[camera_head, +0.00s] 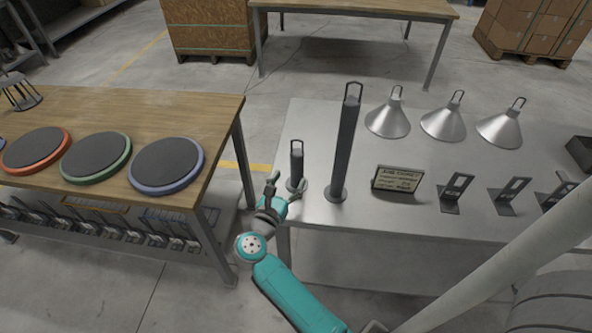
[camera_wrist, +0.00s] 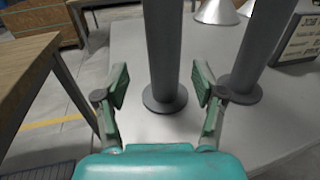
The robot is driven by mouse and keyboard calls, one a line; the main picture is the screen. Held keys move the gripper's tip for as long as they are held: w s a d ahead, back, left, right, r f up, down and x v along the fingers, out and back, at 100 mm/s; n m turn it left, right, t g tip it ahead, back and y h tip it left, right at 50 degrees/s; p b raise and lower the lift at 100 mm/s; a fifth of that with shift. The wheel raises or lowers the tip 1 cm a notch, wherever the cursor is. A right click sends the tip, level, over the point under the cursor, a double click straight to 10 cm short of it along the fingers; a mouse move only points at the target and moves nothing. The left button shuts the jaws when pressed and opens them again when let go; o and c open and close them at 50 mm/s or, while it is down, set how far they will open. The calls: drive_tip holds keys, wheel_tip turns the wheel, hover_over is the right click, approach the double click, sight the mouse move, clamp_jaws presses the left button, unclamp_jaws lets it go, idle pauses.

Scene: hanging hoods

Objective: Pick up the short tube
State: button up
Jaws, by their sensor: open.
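The short tube (camera_head: 296,167) is a dark grey upright cylinder with a round foot and a loop on top. It stands at the left end of the metal table. In the wrist view the short tube (camera_wrist: 163,50) is centred in the gap between my fingers, its top cut off by the frame. My gripper (camera_head: 289,184) is open at the table's left edge, close to the tube; in the wrist view my gripper (camera_wrist: 161,84) shows clear gaps on both sides of it. I cannot tell whether the tube is fully between the fingertips or just beyond them.
The tall tube (camera_head: 345,145) stands close on the right, near my right finger in the wrist view (camera_wrist: 262,50). A sign (camera_head: 397,179), small metal stands (camera_head: 456,190) and cone hoods (camera_head: 388,120) are further right. A wooden table (camera_head: 200,108) with round discs is left, across a floor gap.

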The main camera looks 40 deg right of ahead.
sight(294, 175)
drive_tip(key=shift+s+f+x, duration=0.1)
drive_tip(key=shift+x, duration=1.25)
drive_tip(key=shift+s+f+x, duration=0.1)
drive_tip(key=shift+x, duration=1.3)
drive_tip(key=shift+c, duration=0.2)
clamp_jaws()
